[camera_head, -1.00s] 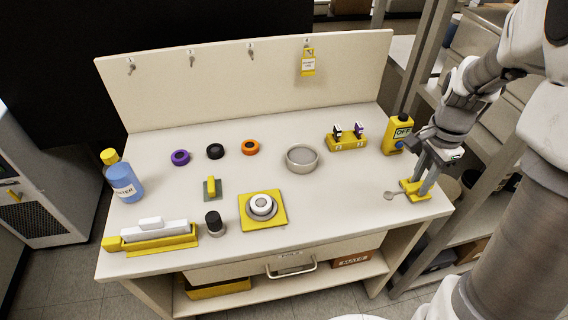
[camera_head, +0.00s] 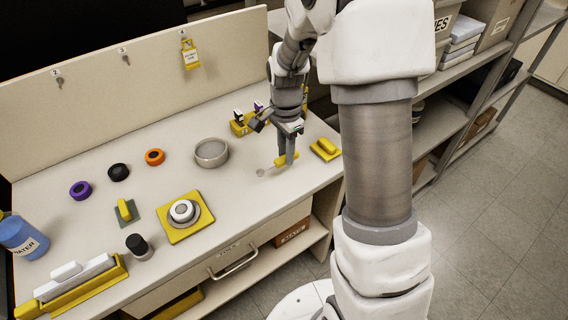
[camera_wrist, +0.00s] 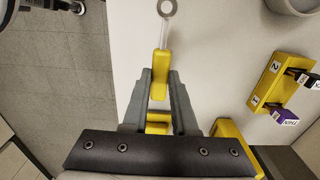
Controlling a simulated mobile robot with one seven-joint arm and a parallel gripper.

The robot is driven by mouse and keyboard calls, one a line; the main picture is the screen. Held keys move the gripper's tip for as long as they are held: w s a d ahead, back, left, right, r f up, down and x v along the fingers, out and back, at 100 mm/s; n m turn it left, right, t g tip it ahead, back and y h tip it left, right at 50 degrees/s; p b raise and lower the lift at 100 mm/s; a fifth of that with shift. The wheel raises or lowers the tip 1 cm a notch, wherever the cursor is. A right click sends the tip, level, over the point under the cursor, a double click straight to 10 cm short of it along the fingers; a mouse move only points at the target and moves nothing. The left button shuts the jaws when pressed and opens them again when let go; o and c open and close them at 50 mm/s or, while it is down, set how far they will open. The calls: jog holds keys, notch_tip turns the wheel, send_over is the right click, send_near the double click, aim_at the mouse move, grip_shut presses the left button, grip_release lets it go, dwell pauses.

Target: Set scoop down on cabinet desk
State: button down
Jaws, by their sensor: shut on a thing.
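The scoop has a yellow handle (camera_wrist: 160,68) and a small grey round bowl (camera_wrist: 167,8); its bowl shows in the head view (camera_head: 262,172), pointing left. My gripper (camera_head: 290,160) is shut on the yellow handle, over the right part of the cabinet desk (camera_head: 245,192). The fingers point down at the desk top. I cannot tell whether the scoop touches the desk or hangs just above it. The yellow scoop rest (camera_head: 326,150) sits empty to the right of my gripper, near the desk's right edge; it also shows behind the fingers in the wrist view (camera_wrist: 157,124).
A grey round dish (camera_head: 211,153) stands left of the scoop. A yellow numbered holder (camera_wrist: 270,82) with small labelled pieces stands behind. A yellow plate with a round knob (camera_head: 185,215) lies front left. Bare desk lies between plate and scoop.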

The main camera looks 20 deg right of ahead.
jog(key=shift+w+a+f, duration=0.1)
jog(key=shift+a+f, duration=0.05)
jog(key=shift+f, duration=0.05)
jog(key=shift+f+b, duration=0.45)
jog(key=shift+f, duration=1.45)
jog(key=shift+f, duration=0.2)
jog(key=c, duration=0.7)
grip_release()
jog(key=shift+r, duration=0.15)
